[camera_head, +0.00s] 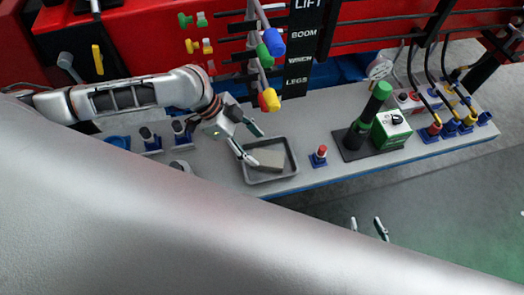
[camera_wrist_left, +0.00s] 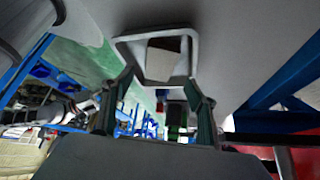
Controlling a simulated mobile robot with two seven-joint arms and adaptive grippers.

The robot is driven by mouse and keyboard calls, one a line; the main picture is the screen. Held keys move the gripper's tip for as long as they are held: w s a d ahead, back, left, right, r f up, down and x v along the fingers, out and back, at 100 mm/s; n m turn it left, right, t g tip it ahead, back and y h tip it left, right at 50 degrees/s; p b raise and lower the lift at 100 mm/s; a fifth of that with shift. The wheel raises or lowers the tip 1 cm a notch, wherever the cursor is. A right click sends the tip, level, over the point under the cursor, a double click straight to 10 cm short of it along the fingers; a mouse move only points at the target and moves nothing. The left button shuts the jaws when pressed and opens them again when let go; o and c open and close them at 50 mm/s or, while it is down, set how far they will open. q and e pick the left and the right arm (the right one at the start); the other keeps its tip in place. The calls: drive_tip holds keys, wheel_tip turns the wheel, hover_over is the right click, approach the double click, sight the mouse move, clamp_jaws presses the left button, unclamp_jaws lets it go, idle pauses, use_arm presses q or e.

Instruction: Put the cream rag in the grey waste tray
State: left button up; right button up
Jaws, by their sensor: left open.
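The cream rag (camera_head: 271,159) lies as a flat, pale patch inside the grey waste tray (camera_head: 270,179) on the bench. The tray (camera_wrist_left: 131,58) also shows in the left wrist view, with the rag (camera_wrist_left: 165,58) in it. My left gripper (camera_head: 255,147) is open, its fingers apart over the tray's left and back part. In the head view one fingertip overlaps the rag's left edge; I cannot tell whether it touches. In the wrist view the gripper (camera_wrist_left: 160,88) has nothing between its fingers. My right gripper (camera_head: 368,226) shows only two separated fingertips beyond the front of the bench.
A small red-topped switch (camera_head: 320,155) stands right of the tray. Further right are a green-and-black joystick (camera_head: 370,120) and a green box (camera_head: 391,129). Hanging levers with coloured knobs (camera_head: 274,42) rise behind the tray. Dark switches (camera_head: 150,138) stand to its left.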

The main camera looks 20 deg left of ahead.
use_arm(q)
drive_tip(key=shift+v, duration=2.7)
drive_tip(key=shift+s, duration=0.1)
